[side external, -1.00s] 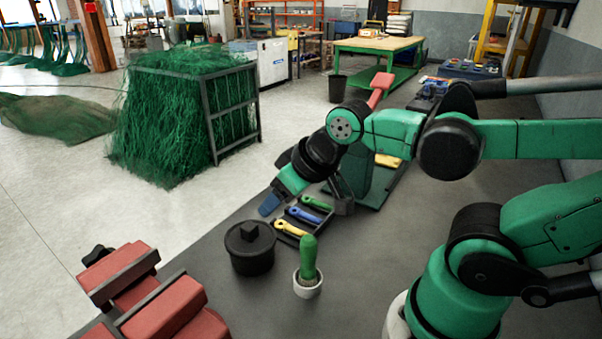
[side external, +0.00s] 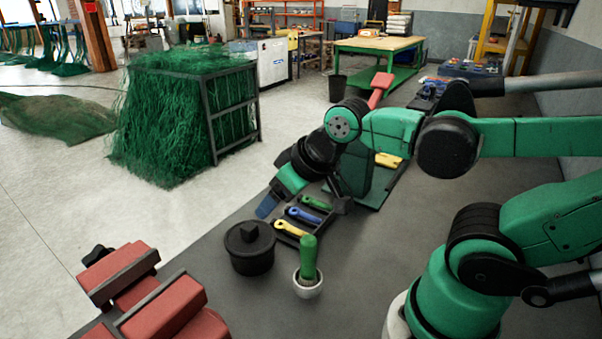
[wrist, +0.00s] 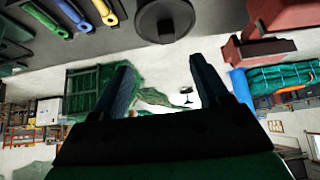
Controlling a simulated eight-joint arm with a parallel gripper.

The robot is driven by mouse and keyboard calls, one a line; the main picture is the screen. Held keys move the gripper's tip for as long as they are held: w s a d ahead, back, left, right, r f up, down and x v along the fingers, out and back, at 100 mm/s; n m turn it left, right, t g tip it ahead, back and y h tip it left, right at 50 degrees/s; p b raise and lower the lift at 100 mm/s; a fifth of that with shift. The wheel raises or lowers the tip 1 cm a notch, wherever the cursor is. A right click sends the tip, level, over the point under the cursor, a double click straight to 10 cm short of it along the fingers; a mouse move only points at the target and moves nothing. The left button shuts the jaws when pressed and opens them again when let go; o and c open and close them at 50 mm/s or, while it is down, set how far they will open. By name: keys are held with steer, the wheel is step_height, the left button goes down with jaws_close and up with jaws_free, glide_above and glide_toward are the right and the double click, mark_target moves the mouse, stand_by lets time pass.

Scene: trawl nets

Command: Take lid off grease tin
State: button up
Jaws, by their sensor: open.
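The grease tin (side external: 250,262) is a dark round pot standing on the grey bench in the side external view. Its dark lid (side external: 235,238) with a blocky knob sits on top. In the wrist view the lid (wrist: 180,14) shows at the top edge, with its knob facing the camera. My gripper (side external: 304,208) is open and empty, with its fingers wide apart. It is above and behind the tin, slightly to the right, and apart from it. In the wrist view my gripper's fingers (wrist: 162,66) have nothing between them.
A black tray (side external: 283,220) with green, blue and yellow-handled tools lies under my gripper. A small white pot (side external: 308,290) holding a green-handled item stands right of the tin. A red vise-like block (side external: 160,305) is at the front left. Bare bench lies around the tin.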

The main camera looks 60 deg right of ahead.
mark_target(249, 225)
steer(key=w+g, duration=0.1)
steer(key=g, duration=0.1)
steer(key=w+g, duration=0.1)
steer(key=w, duration=0.1)
steer(key=w+f+g, duration=0.1)
steer(key=w+g, duration=0.1)
steer(key=shift+a+g, duration=0.3)
steer(key=shift+a, duration=0.1)
steer(key=shift+w+a+f+g, duration=0.1)
steer(key=shift+w+f+g, duration=0.4)
steer(key=shift+g, duration=0.1)
steer(key=shift+w+f, duration=0.1)
steer(key=shift+f, duration=2.8)
jaws_close()
